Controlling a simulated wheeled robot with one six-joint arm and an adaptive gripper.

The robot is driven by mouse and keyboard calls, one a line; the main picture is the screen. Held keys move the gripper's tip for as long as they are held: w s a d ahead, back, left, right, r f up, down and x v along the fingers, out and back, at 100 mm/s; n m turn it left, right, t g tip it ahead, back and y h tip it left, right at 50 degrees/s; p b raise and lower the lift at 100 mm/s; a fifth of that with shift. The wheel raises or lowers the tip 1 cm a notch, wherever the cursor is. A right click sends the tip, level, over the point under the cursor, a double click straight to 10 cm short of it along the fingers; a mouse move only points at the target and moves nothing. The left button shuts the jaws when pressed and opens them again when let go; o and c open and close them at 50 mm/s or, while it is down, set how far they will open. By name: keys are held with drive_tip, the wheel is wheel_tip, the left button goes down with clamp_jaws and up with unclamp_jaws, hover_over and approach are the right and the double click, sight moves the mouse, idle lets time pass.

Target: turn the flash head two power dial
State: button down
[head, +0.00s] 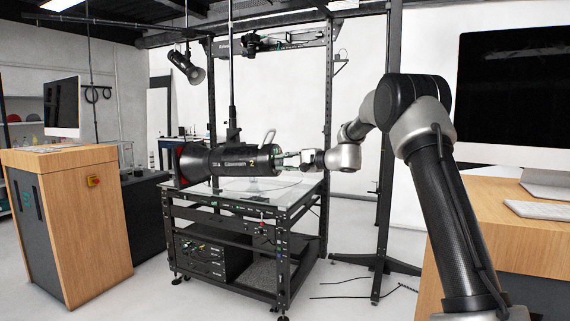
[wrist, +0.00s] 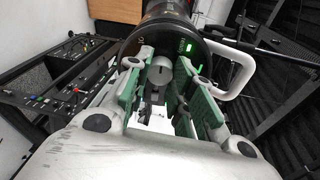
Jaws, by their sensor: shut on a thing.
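The flash head two (head: 235,161) is a black horizontal cylinder marked "2", hanging above the turntable in the head view. Its round rear end (wrist: 188,22) fills the top of the wrist view, with lit green displays. The power dial (wrist: 160,72) is a small grey knob at that rear face, between my fingers. My gripper (head: 284,158) reaches the rear end from the right. In the wrist view its green-padded fingers (wrist: 163,66) are shut on the dial. The dial is too small to make out in the head view, and its setting cannot be read.
The flash head's white handle (wrist: 242,72) loops out close to the right finger. The black-framed turntable (head: 228,225) stands below. A wooden desk with a monitor (head: 62,108) is at left; another desk (head: 535,232) is at right. Cables lie on the floor.

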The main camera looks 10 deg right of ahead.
drive_tip(key=c, duration=1.2)
unclamp_jaws()
drive_tip(key=shift+s+d, duration=0.1)
drive_tip(key=v, duration=1.1)
drive_tip(key=shift+s+d, duration=0.25)
drive_tip(key=shift+d, duration=0.05)
